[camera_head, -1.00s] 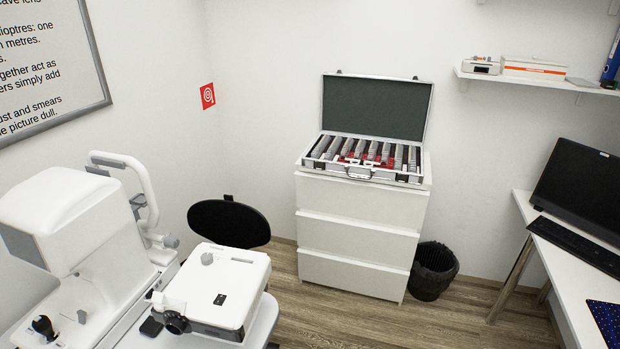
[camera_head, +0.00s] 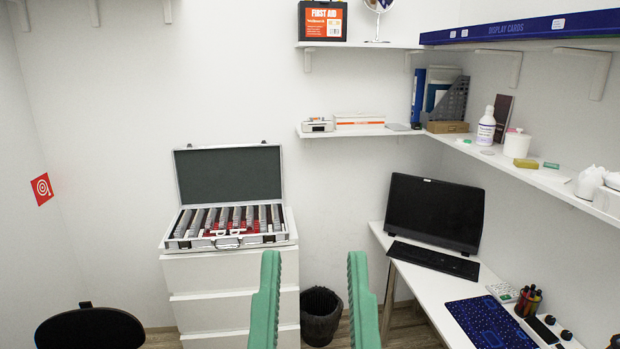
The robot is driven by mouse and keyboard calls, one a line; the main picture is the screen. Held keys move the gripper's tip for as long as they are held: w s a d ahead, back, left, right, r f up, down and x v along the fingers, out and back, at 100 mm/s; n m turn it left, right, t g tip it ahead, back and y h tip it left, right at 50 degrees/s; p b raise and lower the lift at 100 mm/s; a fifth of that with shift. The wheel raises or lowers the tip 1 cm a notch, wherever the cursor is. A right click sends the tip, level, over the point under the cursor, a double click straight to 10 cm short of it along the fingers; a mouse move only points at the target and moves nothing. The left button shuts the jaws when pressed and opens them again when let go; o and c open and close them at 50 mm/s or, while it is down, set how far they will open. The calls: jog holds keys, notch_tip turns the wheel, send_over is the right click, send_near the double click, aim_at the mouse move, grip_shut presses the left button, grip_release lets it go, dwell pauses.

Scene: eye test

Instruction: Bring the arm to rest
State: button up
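My gripper (camera_head: 314,300) shows at the bottom centre of the head view, as two green fingers pointing up with a wide gap between them. It is open and nothing is between the fingers. Through the gap I see the wall and a dark waste bin behind. The fingers hide part of the drawer unit's right side and some of the floor. The rest of my arm is out of view below.
An open lens case (camera_head: 230,225) stands on a white drawer unit (camera_head: 215,268). A black bin (camera_head: 320,318) is on the floor. At right are a desk (camera_head: 440,292) with a monitor (camera_head: 434,212), and laden wall shelves (camera_head: 545,178). A black chair (camera_head: 90,328) is at lower left.

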notch_tip(320, 180, up, 22)
jog(key=p, duration=1.8)
jog(key=shift+w, duration=0.15)
jog(key=shift+a, duration=0.1)
